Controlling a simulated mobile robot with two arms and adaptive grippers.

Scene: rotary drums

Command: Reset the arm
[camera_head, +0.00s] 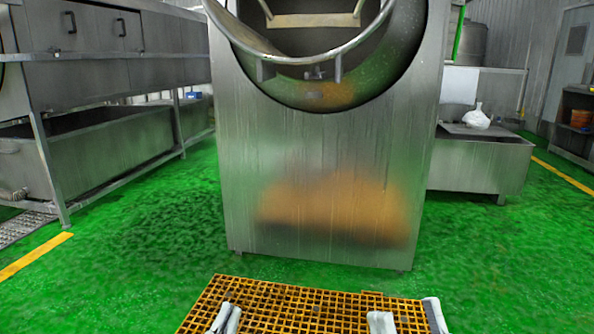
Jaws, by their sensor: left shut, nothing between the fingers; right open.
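My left gripper (228,309) shows at the bottom edge, its two pale fingers close together with nothing between them. My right gripper (406,308) is at the bottom edge further right, its two fingers wide apart and empty. Both grippers appear over the yellow grating (300,298), and only their finger ends show. The rest of both arms is out of view. The steel rotary drum machine (325,150) stands ahead, beyond both grippers. Its round drum opening (322,91) is cut off by the top edge, and neither gripper touches the machine.
A long steel trough unit (110,150) stands at the left. A low steel table (480,165) with a white bag (477,116) stands behind at the right. A shelf (577,122) is at the far right. The green floor (490,250) is clear on both sides of the machine.

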